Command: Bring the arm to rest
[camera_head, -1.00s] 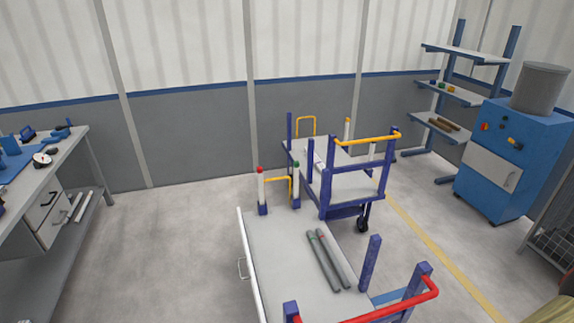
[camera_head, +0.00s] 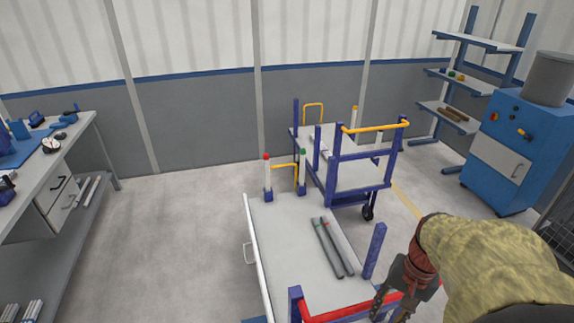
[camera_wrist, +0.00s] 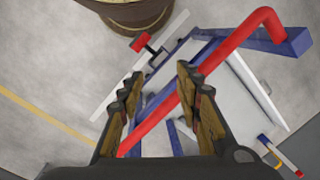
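My gripper (camera_head: 391,312) is at the lower right in the head view, in front of the near cart's red handle (camera_head: 335,311). In the wrist view my gripper (camera_wrist: 159,80) has its two fingers spread apart with nothing between them. The red handle (camera_wrist: 235,52) crosses behind the fingers there. Two grey pipes (camera_head: 328,248) lie side by side on the near cart's flat top (camera_head: 285,235), apart from my gripper. My sleeved arm covers the lower right of the head view.
A blue cart with a yellow handle (camera_head: 375,126) stands behind the near cart. A workbench (camera_head: 62,148) is on the left. A shelf rack (camera_head: 462,82) and a blue machine (camera_head: 500,150) are on the right. The floor between bench and cart is clear.

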